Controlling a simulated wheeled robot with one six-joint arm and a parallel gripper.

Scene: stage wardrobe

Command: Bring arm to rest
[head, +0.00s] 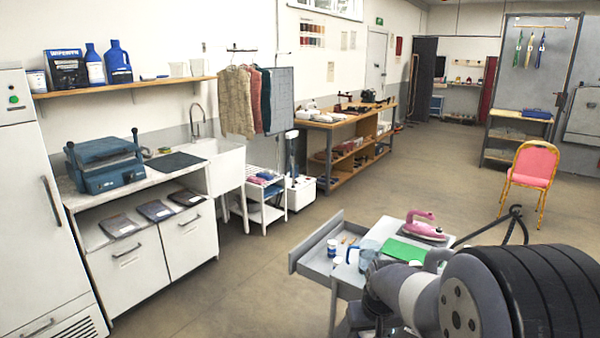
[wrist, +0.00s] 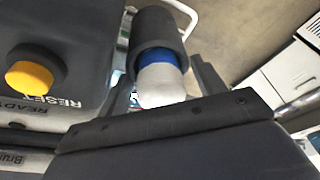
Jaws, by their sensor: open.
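My arm fills the lower right of the head view, with a large black ribbed joint and grey and white links, folded close to my body. It overlaps the near edge of a small grey table (head: 345,283). My gripper is hidden in the head view. In the wrist view my gripper (wrist: 163,88) shows two dark fingers spread apart beyond a dark bar. I see nothing held between them. A dark cylinder with a blue band and white end, probably part of my arm, lies behind the gap.
The grey table bears a pink iron (head: 420,227), a green cloth (head: 404,250) and small jars (head: 332,247); a tray-like part juts out at its left. A pink chair (head: 533,167) stands at the right. The floor (head: 255,275) between table and left counter is clear.

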